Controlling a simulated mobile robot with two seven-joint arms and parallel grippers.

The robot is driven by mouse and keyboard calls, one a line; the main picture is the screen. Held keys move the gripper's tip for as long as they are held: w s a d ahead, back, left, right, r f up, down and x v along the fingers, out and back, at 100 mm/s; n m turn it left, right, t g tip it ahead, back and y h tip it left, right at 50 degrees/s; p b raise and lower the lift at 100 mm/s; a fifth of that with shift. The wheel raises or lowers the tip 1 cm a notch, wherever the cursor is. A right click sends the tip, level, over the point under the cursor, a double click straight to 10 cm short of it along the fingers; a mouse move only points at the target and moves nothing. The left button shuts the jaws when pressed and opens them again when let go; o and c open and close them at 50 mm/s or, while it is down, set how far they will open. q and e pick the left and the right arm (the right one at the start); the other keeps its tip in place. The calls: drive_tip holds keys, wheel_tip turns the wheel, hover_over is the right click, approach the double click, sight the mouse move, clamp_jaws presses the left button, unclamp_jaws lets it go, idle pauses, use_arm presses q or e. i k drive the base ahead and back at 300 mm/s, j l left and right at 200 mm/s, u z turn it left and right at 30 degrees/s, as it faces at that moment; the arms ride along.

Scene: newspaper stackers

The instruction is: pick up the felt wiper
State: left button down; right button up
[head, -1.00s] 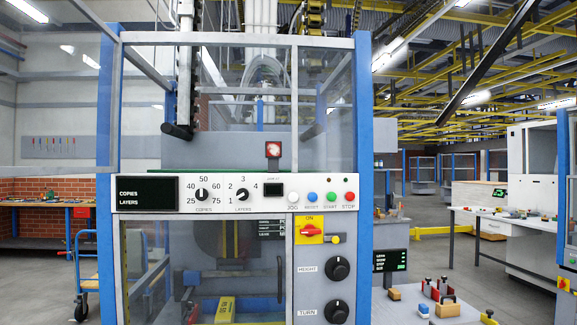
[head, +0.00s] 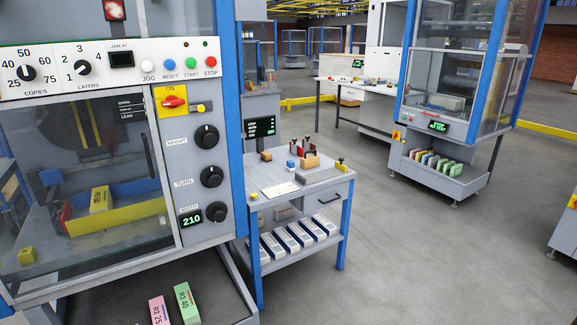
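I cannot tell for certain which item is the felt wiper. Several small items lie on the small grey workbench (head: 270,178) right of the machine. Among them are a tan block (head: 310,161), a blue and white block (head: 291,164), an orange-brown block (head: 266,155) and a red holder (head: 300,148) with dark upright handles. A white card (head: 281,189) lies near the front edge. A yellow-knobbed piece (head: 340,163) is at the right end. All are small in view. Neither of my grippers shows.
The blue-framed machine with its control panel (head: 185,150) fills the left side. Pink (head: 158,310) and green (head: 186,304) labelled blocks sit in its low tray. White-topped bundles (head: 285,240) lie on the bench's lower shelf. Grey floor (head: 400,260) is open to the right.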

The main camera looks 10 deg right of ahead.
sight(290, 165)
drive_tip(key=u, duration=0.3)
drive_tip(key=i+l+u, duration=0.35)
drive_tip(key=l+u, duration=0.15)
drive_tip(key=l, duration=0.15)
drive_tip(key=i+l+u, duration=0.1)
drive_tip(key=l+u, duration=0.15)
drive_tip(key=i+l+u, duration=0.1)
drive_tip(key=l+u, duration=0.15)
drive_tip(key=l, duration=0.25)
drive_tip(key=l+u, duration=0.25)
drive_tip(key=l, duration=0.15)
drive_tip(key=i, duration=0.05)
